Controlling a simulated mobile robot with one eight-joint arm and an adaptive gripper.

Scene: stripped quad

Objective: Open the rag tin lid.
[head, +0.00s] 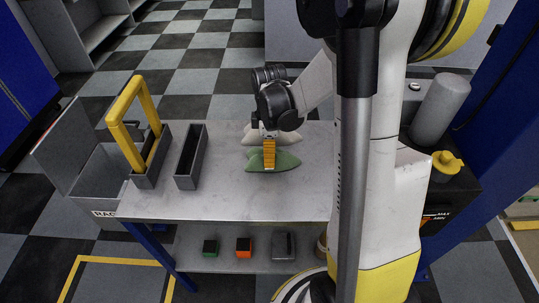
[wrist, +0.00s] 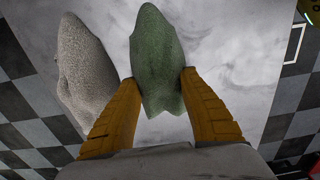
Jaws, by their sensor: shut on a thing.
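The rag tin (head: 101,176) is a grey box at the left end of the workbench, with partly readable lettering on its front. Its lid (head: 62,143) stands open, tilted up and out to the left. My gripper (head: 268,166) is away from the tin, near the middle of the bench. Its orange fingers are shut on a green rag (head: 288,162), which also shows between the fingertips in the wrist view (wrist: 156,55). A pale grey rag (wrist: 85,60) lies beside the green one. I cannot tell whether the green rag is off the bench.
A grey caddy with a yellow handle (head: 128,122) and a narrow grey tray (head: 197,152) stand between the tin and my gripper. A grey cylinder (head: 438,108) and a yellow-topped item (head: 446,163) are at right. The bench front (head: 250,200) is clear.

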